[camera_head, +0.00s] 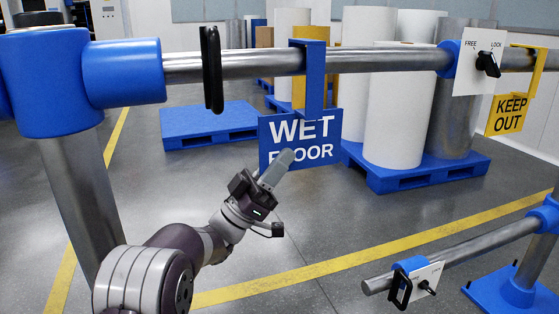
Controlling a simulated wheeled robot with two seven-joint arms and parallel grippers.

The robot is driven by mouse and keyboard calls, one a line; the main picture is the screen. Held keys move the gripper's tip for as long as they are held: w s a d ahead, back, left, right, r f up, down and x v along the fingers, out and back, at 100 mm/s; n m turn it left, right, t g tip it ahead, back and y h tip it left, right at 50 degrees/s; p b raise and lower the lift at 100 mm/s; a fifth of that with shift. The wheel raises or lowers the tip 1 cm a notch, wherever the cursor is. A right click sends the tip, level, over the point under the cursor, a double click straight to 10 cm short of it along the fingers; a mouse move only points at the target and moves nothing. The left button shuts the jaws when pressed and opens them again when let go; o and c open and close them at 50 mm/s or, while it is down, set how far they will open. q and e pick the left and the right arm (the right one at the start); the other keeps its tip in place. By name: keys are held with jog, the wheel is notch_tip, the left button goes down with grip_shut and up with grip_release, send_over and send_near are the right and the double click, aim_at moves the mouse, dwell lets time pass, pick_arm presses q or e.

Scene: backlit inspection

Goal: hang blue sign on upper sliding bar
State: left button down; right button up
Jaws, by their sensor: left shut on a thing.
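The blue sign (327,132) reads WET FLOOR and faces me upright. Its blue hook (314,80) reaches up over the upper sliding bar (390,60), with the hook's top just above the bar. I cannot tell whether the hook rests on the bar. The bar runs level out of a blue collar (122,72) at the left. My left gripper (275,170) is shut on the sign's lower edge, and its fingers cover part of the word FLOOR. My right gripper is not in view.
A black handle (211,70) stands on the bar left of the hook. A FREE/LOCK plate (480,70) and a yellow KEEP OUT sign (510,114) are at the right. A lower bar (460,248) is at the lower right. Blue pallets (208,124) and white rolls stand behind.

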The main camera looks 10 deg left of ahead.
pick_arm(q)
jog(key=c, duration=1.1)
grip_release()
jog(key=shift+f, duration=0.1)
